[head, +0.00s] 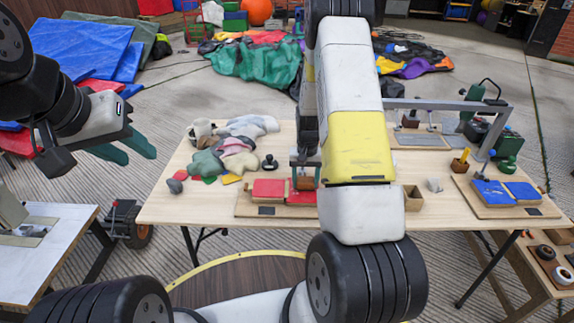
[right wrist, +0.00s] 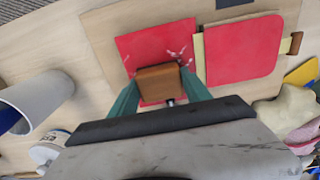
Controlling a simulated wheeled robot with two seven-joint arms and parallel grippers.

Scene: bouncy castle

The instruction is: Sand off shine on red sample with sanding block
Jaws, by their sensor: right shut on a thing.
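A wooden board (head: 245,207) on the table carries two red pieces. One red sample (right wrist: 148,48) lies under my right gripper and has pale scuff marks. The other red piece (right wrist: 242,50) lies beside it, and it also shows in the head view (head: 268,188). My right gripper (right wrist: 160,92) is shut on a brown sanding block (right wrist: 158,80), held over the scuffed red sample. Whether the block touches the surface is unclear. In the head view my right arm hides part of this sample. My left gripper (head: 138,156) is open and empty, left of the table.
A pile of coloured fabric scraps (head: 228,150) lies left of the board. A blue-panelled board (head: 505,212) is at the right end of the table. A small wooden box (head: 412,200) stands between. A grey tube (right wrist: 40,98) shows at left in the wrist view.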

